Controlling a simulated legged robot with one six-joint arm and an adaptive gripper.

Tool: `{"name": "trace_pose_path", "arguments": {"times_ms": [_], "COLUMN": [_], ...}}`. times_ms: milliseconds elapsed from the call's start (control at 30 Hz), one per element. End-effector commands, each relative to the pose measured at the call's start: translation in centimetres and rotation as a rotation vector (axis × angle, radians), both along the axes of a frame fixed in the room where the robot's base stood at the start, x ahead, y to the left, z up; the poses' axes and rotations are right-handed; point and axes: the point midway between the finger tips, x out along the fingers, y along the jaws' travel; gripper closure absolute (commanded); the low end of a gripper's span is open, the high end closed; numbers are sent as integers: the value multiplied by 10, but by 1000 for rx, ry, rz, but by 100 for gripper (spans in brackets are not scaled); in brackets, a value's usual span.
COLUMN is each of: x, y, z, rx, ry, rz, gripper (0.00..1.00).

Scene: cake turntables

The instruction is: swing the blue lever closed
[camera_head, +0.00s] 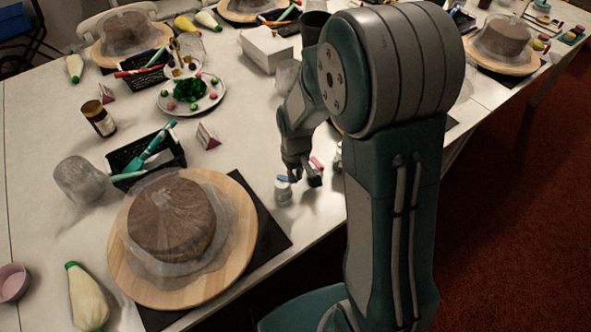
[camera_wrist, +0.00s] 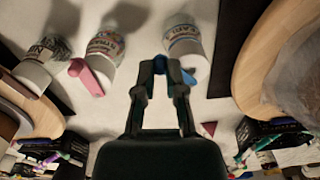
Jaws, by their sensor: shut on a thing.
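The blue lever (camera_head: 286,178) is on a small white jar (camera_head: 283,193) near the table's front edge. In the wrist view, the blue lever (camera_wrist: 160,65) shows between my fingertips and beside the right finger, at the near side of the jar with blue print (camera_wrist: 183,42). My gripper (camera_head: 305,180) is low over the table, just right of this jar in the head view. In the wrist view, my gripper (camera_wrist: 167,66) is shut on the blue lever, and its fingers hide part of it.
A pink lever (camera_wrist: 86,78) and its jar (camera_wrist: 105,45) stand close by, with another white jar (camera_wrist: 35,68) beyond. A wooden turntable (camera_head: 118,255) with a wrapped cake (camera_head: 170,220) stands on a dark mat (camera_head: 270,235). Black baskets (camera_head: 150,158) lie farther left.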

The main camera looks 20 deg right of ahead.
Motion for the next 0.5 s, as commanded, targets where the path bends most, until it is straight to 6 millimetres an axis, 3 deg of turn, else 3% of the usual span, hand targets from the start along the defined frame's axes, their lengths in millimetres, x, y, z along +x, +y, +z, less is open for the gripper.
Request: {"name": "trace_pose_path", "arguments": {"times_ms": [500], "x": [-16], "y": [16], "z": [-1], "rx": [-1], "ry": [3], "rz": [-461], "gripper": [100]}}
